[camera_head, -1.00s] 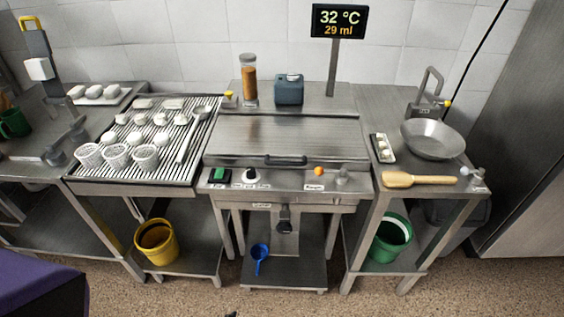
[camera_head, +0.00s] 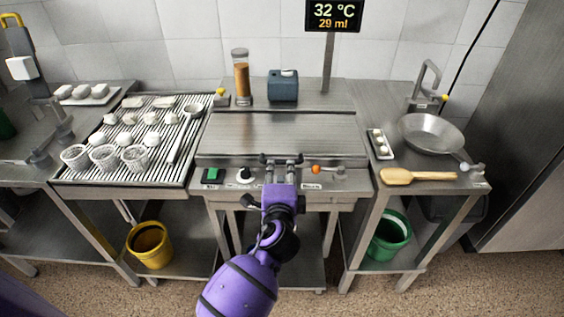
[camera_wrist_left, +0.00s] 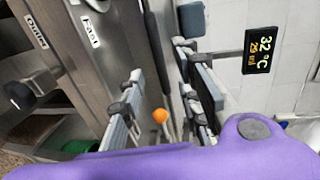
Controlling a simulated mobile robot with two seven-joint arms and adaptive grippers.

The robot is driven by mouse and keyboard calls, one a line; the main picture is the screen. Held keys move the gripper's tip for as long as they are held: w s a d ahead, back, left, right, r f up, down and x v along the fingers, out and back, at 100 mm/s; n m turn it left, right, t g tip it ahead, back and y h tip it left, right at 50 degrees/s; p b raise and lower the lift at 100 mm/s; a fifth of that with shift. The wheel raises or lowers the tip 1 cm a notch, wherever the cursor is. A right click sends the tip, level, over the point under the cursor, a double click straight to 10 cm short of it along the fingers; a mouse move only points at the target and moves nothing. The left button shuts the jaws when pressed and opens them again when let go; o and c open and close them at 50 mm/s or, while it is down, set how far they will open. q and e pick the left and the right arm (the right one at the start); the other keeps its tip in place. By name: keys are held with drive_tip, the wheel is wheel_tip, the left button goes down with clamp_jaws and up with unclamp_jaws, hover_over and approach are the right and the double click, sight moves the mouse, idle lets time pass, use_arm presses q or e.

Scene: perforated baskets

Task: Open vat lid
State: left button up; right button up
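The vat lid (camera_head: 285,133) is a flat brushed-metal panel, lying shut on the middle station. Its dark bar handle on the front edge is mostly hidden behind my left gripper in the head view; a dark bar that looks like it (camera_wrist_left: 155,50) shows between the fingers in the left wrist view. My left gripper (camera_head: 281,161) is open at the lid's front edge, with its two fingers apart (camera_wrist_left: 165,100). Whether the fingers touch the handle I cannot tell. My right gripper is not in view.
An orange knob (camera_head: 316,169) and a green switch (camera_head: 212,175) sit on the front panel. A jar (camera_head: 241,80) and a blue container (camera_head: 283,87) stand behind the lid. A ribbed drain table (camera_head: 75,178) with perforated baskets (camera_head: 104,157) is left; a pan (camera_head: 430,135) is right.

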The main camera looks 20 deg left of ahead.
sight(281, 162)
use_arm(q)
drive_tip(key=x, duration=0.7)
clamp_jaws()
